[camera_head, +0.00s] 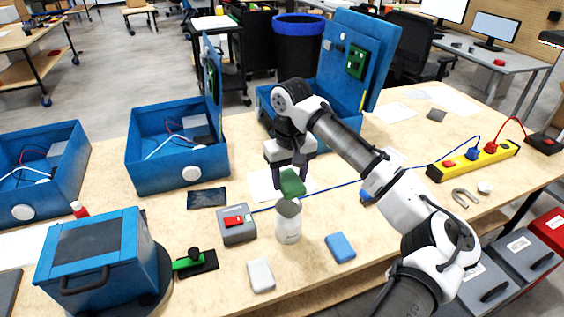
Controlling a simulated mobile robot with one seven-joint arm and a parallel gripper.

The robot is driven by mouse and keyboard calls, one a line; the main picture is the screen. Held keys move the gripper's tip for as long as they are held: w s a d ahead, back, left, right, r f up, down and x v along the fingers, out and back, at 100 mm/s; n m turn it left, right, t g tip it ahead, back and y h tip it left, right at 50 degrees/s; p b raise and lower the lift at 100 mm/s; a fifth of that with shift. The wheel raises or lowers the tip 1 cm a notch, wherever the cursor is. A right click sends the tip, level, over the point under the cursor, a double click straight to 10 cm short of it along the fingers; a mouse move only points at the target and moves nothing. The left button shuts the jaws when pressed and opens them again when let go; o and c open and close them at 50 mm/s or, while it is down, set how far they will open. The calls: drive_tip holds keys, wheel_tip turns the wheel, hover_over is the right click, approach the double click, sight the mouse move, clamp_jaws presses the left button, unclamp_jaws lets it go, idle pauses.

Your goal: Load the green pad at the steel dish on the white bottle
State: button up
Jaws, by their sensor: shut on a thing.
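My gripper (291,178) points down near the middle of the table and is shut on the green pad (292,186). The pad is just above the steel dish (288,207), a grey round top on the white bottle (288,229). The bottle stands upright on the table. The pad overlaps the dish's far edge in the picture, and I cannot tell whether they touch. The fingertips are partly hidden by the pad.
A grey box with a red switch (237,222) stands close left of the bottle. A blue block (340,247) and a pale grey block (261,275) lie in front. Open blue cases (170,168) stand behind left. A yellow power strip (475,160) lies far right.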

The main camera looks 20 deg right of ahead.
sight(289, 206)
drive_tip(key=shift+w, duration=0.2)
drive_tip(key=shift+s+f+b, duration=0.2)
drive_tip(key=shift+f+b, duration=0.5)
drive_tip(key=shift+b, duration=0.05)
wheel_tip(289, 206, down, 4)
drive_tip(key=b, duration=0.4)
drive_tip(key=shift+w+f, duration=0.1)
drive_tip(key=shift+f, duration=0.15)
drive_tip(key=shift+f, duration=1)
idle(2.0)
drive_tip(key=shift+r, duration=0.1)
wheel_tip(289, 206, up, 7)
drive_tip(key=p, duration=0.6)
idle(0.9)
